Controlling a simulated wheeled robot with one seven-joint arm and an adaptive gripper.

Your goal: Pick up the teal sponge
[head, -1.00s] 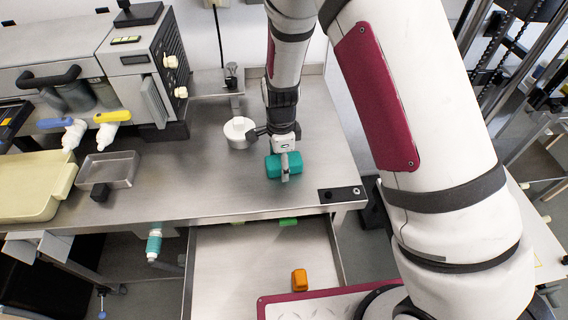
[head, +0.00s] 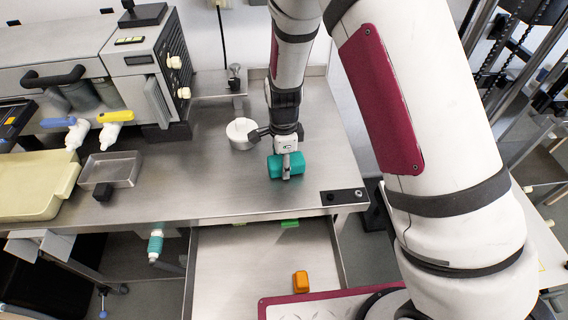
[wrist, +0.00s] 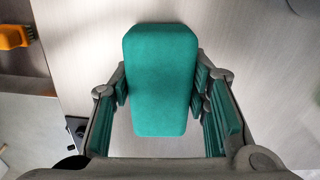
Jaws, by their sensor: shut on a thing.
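The teal sponge (head: 275,166) is a rounded block near the front right of the steel worktop. My gripper (head: 287,166) comes down over it from above, with a finger in front of it. In the wrist view the teal sponge (wrist: 160,80) sits between the two finger pads of my gripper (wrist: 163,90), which is shut on it. In the head view I cannot tell whether the sponge touches the worktop or is slightly raised.
A white lidded pot (head: 241,132) stands close behind and left of my gripper. A metal tray (head: 110,170) and a cream tray (head: 35,185) lie at left. An open drawer (head: 250,262) below holds an orange block (head: 300,282) and a green item (head: 290,223).

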